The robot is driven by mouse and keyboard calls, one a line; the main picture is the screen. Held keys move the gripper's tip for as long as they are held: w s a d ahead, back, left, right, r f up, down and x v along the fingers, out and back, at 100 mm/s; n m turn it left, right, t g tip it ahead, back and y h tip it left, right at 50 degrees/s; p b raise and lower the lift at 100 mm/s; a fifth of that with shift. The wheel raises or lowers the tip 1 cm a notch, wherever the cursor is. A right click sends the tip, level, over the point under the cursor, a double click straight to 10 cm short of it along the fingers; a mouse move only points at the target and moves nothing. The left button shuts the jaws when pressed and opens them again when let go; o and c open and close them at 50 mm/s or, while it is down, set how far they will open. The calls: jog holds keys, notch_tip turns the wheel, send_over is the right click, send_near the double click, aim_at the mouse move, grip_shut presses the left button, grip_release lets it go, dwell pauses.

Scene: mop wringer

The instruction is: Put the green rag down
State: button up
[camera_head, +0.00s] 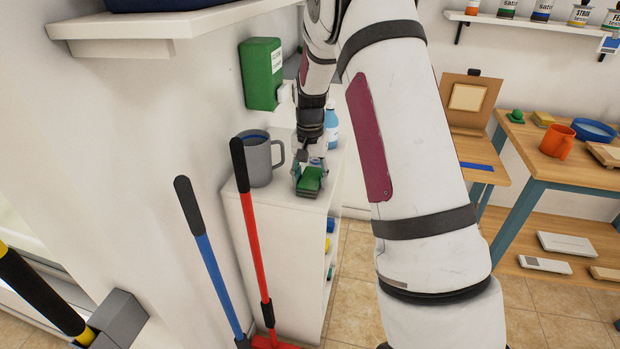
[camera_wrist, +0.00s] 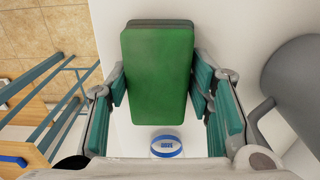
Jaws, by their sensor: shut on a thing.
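The green rag (camera_head: 310,181) is a folded, block-like piece at the top of the white cabinet (camera_head: 286,200), near its front edge. In the wrist view the green rag (camera_wrist: 158,75) lies between the two fingers. My gripper (camera_head: 308,172) points down and is shut on the rag; it also shows in the wrist view (camera_wrist: 162,100). I cannot tell whether the rag's underside touches the cabinet top.
A grey mug (camera_head: 262,160) stands left of my gripper; it shows at right in the wrist view (camera_wrist: 298,85). A blue bottle (camera_head: 331,128) stands behind. A green dispenser (camera_head: 262,73) hangs above. Red-handled (camera_head: 256,245) and blue-handled (camera_head: 213,270) tools lean in front.

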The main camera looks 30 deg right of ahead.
jog(key=shift+f, duration=0.15)
jog(key=o, duration=1.3)
jog(key=shift+c, duration=0.2)
